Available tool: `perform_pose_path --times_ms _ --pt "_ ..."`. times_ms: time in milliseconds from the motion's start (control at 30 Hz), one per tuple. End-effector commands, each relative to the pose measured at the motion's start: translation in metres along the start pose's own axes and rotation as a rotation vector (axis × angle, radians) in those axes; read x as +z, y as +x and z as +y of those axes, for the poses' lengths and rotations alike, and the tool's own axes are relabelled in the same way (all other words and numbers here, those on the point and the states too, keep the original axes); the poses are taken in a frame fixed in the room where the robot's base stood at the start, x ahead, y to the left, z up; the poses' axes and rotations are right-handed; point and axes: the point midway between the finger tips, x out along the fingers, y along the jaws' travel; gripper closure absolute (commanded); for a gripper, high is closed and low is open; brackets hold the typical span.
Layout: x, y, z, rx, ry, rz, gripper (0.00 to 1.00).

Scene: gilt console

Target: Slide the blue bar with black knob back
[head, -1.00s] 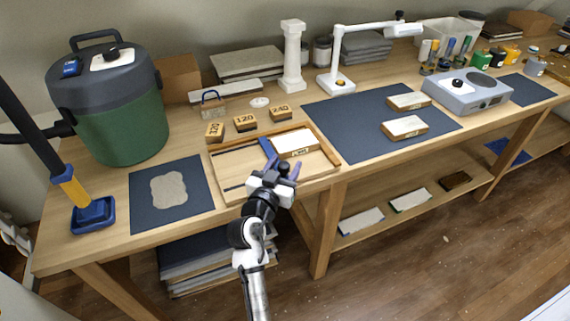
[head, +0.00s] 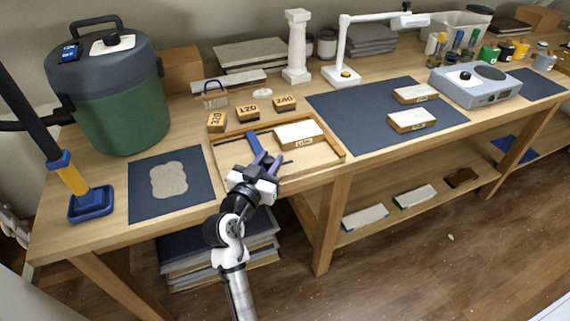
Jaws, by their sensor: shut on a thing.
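The blue bar (head: 254,142) stands across the shallow wooden tray (head: 340,153), a little left of the tray's middle. Its far end shows; its near end is hidden by my gripper. My gripper (head: 266,160), with purple fingers, is at the near end of the bar, over the tray's front part. It is shut on the knob, which the fingers and hand mostly hide. A white-topped wooden block (head: 298,133) lies in the tray to the right of the bar, with a gap between them.
Several numbered blocks (head: 248,111) stand just behind the tray. A dark mat with a pale patch (head: 169,182) lies to the left, and a larger dark mat (head: 365,112) to the right. The tray's floor left of the bar looks mostly clear.

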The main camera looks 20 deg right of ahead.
Motion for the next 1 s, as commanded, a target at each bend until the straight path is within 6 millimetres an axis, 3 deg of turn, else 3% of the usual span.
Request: perform_pose_path --times_ms 100,300,733,767,900,1000 --pt "0.006 -0.025 -0.029 -0.015 0.007 0.007 1.00" --pt "0.003 -0.058 -0.060 -0.015 0.005 0.005 1.00" --pt "-0.001 -0.069 -0.070 -0.014 0.004 0.002 1.00" --pt "-0.001 -0.069 -0.070 -0.014 0.004 0.002 0.71" --pt "-0.001 -0.069 -0.069 -0.012 0.004 0.002 0.53" --pt "-0.001 -0.068 -0.068 -0.010 0.003 0.002 0.51"
